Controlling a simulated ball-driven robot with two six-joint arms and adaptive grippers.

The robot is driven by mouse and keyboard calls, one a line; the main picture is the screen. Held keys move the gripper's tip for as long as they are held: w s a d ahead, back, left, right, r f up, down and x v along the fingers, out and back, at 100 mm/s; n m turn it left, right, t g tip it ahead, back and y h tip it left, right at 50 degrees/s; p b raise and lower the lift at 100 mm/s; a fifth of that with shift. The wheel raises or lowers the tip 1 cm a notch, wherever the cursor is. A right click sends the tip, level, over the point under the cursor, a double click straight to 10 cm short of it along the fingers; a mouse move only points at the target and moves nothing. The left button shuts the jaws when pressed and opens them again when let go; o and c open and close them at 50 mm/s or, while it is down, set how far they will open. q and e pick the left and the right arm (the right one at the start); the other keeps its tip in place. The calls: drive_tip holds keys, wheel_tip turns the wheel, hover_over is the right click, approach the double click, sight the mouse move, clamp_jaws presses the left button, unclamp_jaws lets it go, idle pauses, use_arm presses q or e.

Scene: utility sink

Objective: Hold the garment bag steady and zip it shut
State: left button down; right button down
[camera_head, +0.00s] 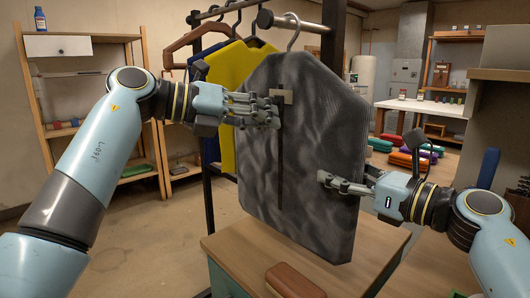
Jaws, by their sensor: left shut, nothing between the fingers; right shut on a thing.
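The grey garment bag (318,130) hangs from a hook on the rail, above a wooden-topped bench. A dark vertical zip strip (281,175) runs down its front, with a small beige piece (283,97) at the upper end. My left gripper (272,114) is shut and empty in front of the bag, just beside the upper end of the strip. My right gripper (324,181) is shut on the garment bag at its lower right part. I cannot tell whether the strip is an open gap or closed teeth.
A yellow garment (233,68) and other clothes hang left of the bag on the rail (305,22). A brown block (289,281) lies on the bench (300,253) below. Shelves (57,97) stand at the left. The floor at left is clear.

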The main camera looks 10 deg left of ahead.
use_arm(q)
drive_tip(key=shift+r, duration=1.25)
wheel_tip(320, 180, down, 3)
drive_tip(key=s+d, duration=0.2)
drive_tip(key=s, duration=0.1)
drive_tip(key=v, duration=1)
drive_tip(key=shift+w, duration=0.35)
drive_tip(key=shift+a+r, duration=0.1)
use_arm(e)
drive_tip(key=c, duration=0.7)
unclamp_jaws()
